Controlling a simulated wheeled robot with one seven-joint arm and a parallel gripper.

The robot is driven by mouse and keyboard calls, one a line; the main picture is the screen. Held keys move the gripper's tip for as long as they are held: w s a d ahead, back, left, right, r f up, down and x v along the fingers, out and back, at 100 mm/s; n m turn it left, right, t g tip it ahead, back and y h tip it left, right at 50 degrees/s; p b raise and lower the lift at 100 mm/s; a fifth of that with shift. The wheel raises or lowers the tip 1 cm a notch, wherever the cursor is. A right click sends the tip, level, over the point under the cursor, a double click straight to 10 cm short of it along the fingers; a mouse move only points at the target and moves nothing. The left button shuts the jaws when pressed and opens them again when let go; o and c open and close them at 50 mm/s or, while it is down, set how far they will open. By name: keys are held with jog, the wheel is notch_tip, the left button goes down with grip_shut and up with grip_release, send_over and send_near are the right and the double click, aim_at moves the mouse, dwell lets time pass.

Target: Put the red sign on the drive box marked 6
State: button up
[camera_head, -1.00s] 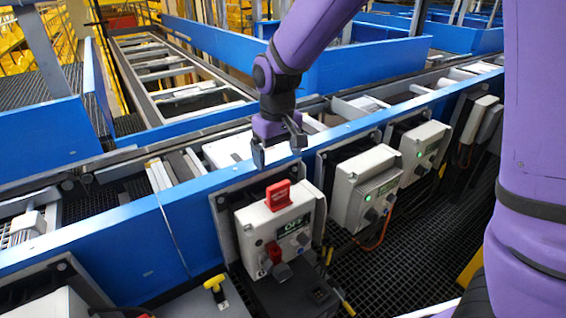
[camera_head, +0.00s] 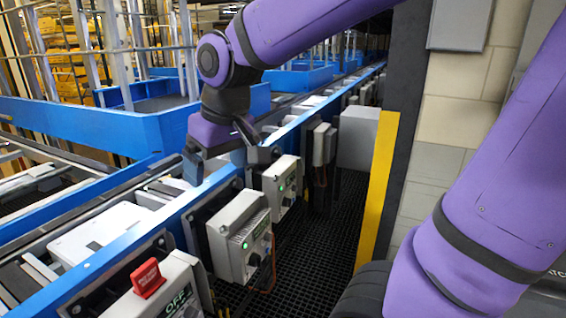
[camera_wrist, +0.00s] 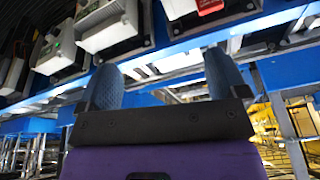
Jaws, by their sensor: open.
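The red sign (camera_head: 148,278) stands upright on top of a light grey drive box (camera_head: 172,296) with a dark "OFF" display, at the lower left of the head view. A red piece (camera_wrist: 209,5), probably the sign, shows at the top edge of the wrist view. A second drive box (camera_head: 238,236) and a third drive box (camera_head: 282,184), each with a green light, hang farther along the blue beam. I cannot read a 6 on any box. My gripper (camera_head: 226,160) is open and empty above the beam, apart from the sign. Its two fingers also show in the wrist view (camera_wrist: 165,78).
The blue beam (camera_head: 108,246) of the conveyor runs from lower left to the far back. Dark grating floor (camera_head: 312,255) lies free to its right. A yellow-edged column (camera_head: 378,190) and a block wall (camera_head: 452,120) stand at the right.

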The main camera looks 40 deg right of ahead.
jog(key=s+d+r+m+t, duration=0.1)
jog(key=s+d, duration=0.4)
jog(key=s, duration=0.6)
jog(key=shift+d+r+m+t+h, duration=0.15)
jog(key=shift+r+m+t+h, duration=0.25)
jog(key=shift+r+t, duration=0.2)
jog(key=shift+w, duration=0.1)
